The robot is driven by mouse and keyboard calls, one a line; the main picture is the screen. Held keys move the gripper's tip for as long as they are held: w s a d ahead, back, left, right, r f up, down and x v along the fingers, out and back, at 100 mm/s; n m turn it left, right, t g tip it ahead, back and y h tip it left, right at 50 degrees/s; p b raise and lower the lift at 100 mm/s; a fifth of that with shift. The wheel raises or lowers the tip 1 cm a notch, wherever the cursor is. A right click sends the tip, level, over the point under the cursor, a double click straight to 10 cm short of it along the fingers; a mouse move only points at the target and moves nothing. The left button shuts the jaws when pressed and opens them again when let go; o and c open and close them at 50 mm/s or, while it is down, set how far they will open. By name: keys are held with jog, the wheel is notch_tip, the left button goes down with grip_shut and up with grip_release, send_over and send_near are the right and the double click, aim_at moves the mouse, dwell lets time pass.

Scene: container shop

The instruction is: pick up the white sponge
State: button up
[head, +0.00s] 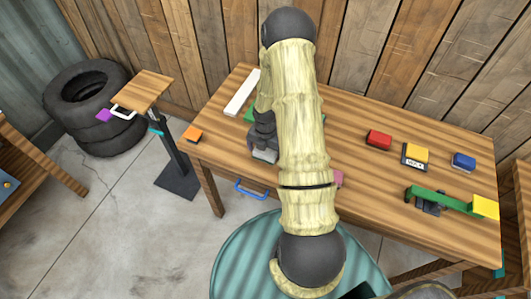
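A long, flat white piece (241,92) lies on the wooden table at its far left part. It is the only clearly white block on the tabletop; I cannot tell from its surface whether it is the sponge. My gripper (264,154) points down over the left part of the table, nearer the front edge than the white piece and apart from it. A pale grey patch shows at the gripper's end; I cannot tell whether it is the fingers or something between them. My arm hides the middle of the table.
A green thing (249,115) is partly hidden beside my arm, and a pink one (338,179) shows at its right. An orange block (194,134) lies at the left corner. Red (379,139), yellow (415,153) and blue (464,161) blocks stand right. A small stand (146,90) is left.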

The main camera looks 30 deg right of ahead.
jog(key=c, duration=0.9)
jog(key=shift+o, duration=0.2)
notch_tip(320, 180, up, 10)
jog(key=shift+b, duration=0.35)
